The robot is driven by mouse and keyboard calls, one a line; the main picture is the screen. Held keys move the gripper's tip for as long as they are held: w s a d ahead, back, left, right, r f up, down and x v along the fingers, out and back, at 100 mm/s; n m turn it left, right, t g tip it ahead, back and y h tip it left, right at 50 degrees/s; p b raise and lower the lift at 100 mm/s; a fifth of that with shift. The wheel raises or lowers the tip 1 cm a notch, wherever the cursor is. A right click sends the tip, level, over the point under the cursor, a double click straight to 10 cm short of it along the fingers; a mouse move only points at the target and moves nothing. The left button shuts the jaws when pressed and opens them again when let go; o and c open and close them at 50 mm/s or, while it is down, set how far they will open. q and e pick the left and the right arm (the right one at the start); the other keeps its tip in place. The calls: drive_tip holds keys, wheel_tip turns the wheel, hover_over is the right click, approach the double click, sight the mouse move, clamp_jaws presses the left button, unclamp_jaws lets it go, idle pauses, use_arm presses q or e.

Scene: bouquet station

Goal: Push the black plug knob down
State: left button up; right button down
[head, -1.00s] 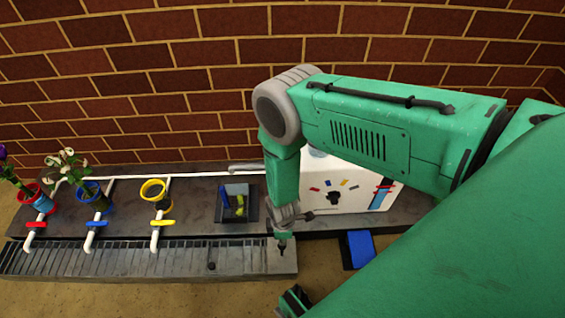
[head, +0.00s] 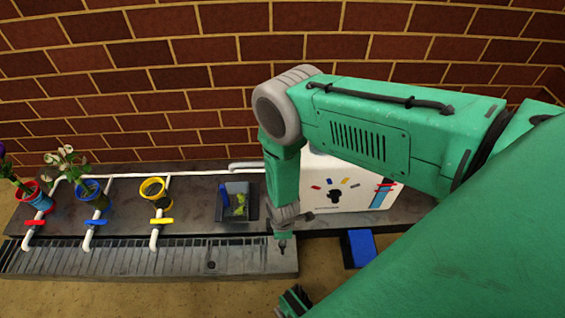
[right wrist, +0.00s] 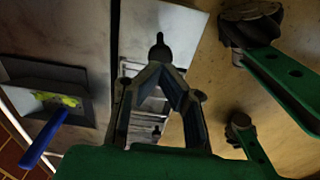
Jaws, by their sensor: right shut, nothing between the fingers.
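The black plug knob (head: 211,265) is a small dark spot on the grey trough, left of my right gripper in the head view. In the right wrist view a small dark knob (right wrist: 157,132), seemingly the same one, shows between the finger linkages. How far it stands up is too small to tell. My right gripper (head: 282,247) points down over the trough's plain right end, apart from the knob. In the right wrist view its fingers (right wrist: 160,62) meet at the tip and hold nothing.
A dark tray (head: 238,216) with blue and yellow-green things stands behind the trough. Coloured pots, including a yellow one (head: 153,188), and taps line the left. A white box (head: 350,195) stands behind my right arm. A blue block (head: 361,247) lies right of the trough.

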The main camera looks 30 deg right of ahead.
idle(0.5)
drive_tip(key=shift+f+b, duration=1.4)
drive_tip(key=shift+f, duration=1.45)
wheel_tip(320, 180, up, 9)
drive_tip(key=p, duration=0.6)
drive_tip(key=shift+r+p, duration=0.15)
drive_tip(key=shift+p, duration=0.25)
